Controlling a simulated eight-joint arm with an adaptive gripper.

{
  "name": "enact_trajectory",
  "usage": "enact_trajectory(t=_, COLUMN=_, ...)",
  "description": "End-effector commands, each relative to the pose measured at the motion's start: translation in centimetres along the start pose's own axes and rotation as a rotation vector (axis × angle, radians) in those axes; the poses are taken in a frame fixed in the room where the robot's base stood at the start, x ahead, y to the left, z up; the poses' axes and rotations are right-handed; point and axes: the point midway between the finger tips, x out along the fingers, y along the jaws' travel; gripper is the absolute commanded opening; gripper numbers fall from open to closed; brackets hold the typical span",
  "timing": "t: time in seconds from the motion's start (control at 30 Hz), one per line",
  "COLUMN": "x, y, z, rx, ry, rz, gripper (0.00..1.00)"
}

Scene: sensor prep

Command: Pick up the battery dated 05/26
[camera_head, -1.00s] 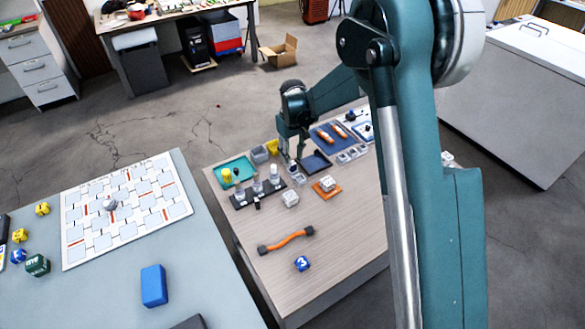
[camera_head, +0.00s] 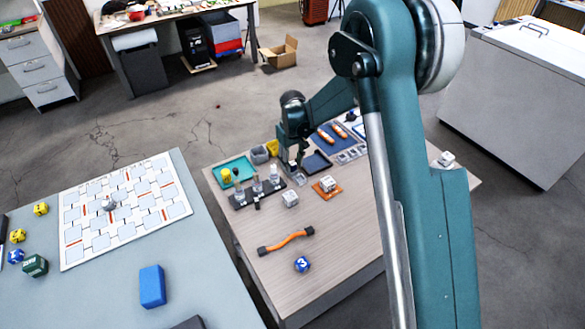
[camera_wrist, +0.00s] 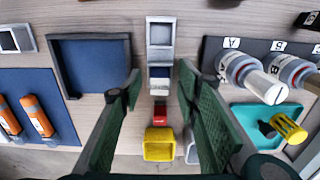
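No date is readable in either view, so I cannot tell which thing is the battery dated 05/26. Orange cylinders with pale labels, possibly batteries, lie on a blue mat (camera_head: 323,142); one (camera_wrist: 36,115) shows at the left of the wrist view. My gripper (camera_wrist: 158,76) is open, with a green finger on each side and nothing held. Between and beyond the fingers are a small silver-framed holder (camera_wrist: 160,31), a second holder (camera_wrist: 159,72), a red piece (camera_wrist: 159,113) and a yellow bin (camera_wrist: 158,147). In the head view my gripper (camera_head: 299,162) is over the table's far side.
A dark blue tray (camera_wrist: 90,66) lies left of the fingers. A black rack (camera_head: 240,203) with several bottles and a teal tray (camera_head: 243,162) are close by.

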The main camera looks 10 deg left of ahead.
Motion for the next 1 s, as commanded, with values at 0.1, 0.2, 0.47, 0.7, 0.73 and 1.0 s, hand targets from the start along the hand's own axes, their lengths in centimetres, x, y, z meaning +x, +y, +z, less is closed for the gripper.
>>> enact_trajectory(t=0.1, x=0.0, y=0.0, z=0.0, rx=0.000, ry=0.000, rz=0.000, gripper=0.26)
enact_trajectory(t=0.2, x=0.0, y=0.0, z=0.0, rx=0.000, ry=0.000, rz=0.000, gripper=0.13)
enact_trajectory(t=0.47, x=0.0, y=0.0, z=0.0, rx=0.000, ry=0.000, rz=0.000, gripper=0.03)
enact_trajectory(t=0.7, x=-0.4, y=0.0, z=0.0, rx=0.000, ry=0.000, rz=0.000, gripper=0.03)
enact_trajectory(t=0.73, x=-0.6, y=0.0, z=0.0, rx=0.000, ry=0.000, rz=0.000, gripper=0.03)
enact_trajectory(t=1.0, x=-3.5, y=0.0, z=0.0, rx=0.000, ry=0.000, rz=0.000, gripper=0.03)
